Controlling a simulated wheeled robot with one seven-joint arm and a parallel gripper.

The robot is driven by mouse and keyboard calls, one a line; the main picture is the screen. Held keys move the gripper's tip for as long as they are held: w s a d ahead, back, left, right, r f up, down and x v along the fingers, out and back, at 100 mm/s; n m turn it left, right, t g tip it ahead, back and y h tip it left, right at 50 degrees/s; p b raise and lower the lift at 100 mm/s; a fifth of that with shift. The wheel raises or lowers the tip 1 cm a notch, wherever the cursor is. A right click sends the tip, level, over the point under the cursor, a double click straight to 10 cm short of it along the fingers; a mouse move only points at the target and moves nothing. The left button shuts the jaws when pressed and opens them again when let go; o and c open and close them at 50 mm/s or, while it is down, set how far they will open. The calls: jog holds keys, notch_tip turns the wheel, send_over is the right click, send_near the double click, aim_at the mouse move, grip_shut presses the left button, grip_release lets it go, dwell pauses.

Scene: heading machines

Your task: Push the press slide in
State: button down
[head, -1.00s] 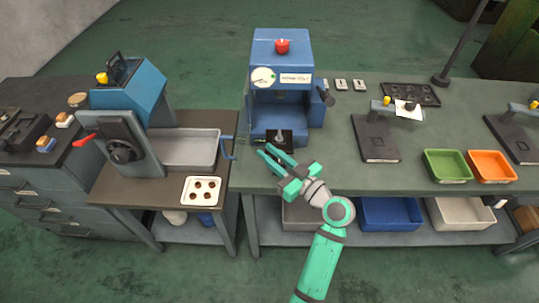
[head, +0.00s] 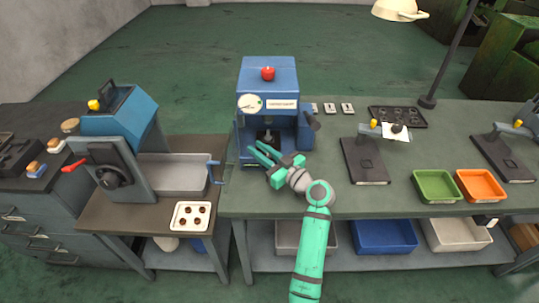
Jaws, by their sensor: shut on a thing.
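The blue press (head: 268,80) stands on the bench in the upper middle of the head view, with a red knob on top and a white dial on its front. The dark press slide (head: 268,137) shows in the opening low in the press, under the ram. My green gripper (head: 257,148) is at the front of the press base, shut on the press slide. The fingers hide the slide's front part, so I cannot see exactly where they grip it.
To the left stands a blue machine (head: 120,110) with a grey tray and a blue crank. To the right are a dark fixture (head: 364,160), a green bin (head: 436,187) and an orange bin (head: 481,186). The bench front near my arm is clear.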

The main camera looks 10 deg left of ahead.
jog(key=shift+w+d+r, duration=0.15)
jog(key=shift+w, duration=0.1)
jog(key=c, duration=1.6)
grip_release()
jog(key=shift+o, duration=0.2)
jog(key=v, duration=1)
jog(key=shift+s+d, duration=0.2)
jog(key=shift+s, duration=0.1)
jog(key=shift+w, duration=0.1)
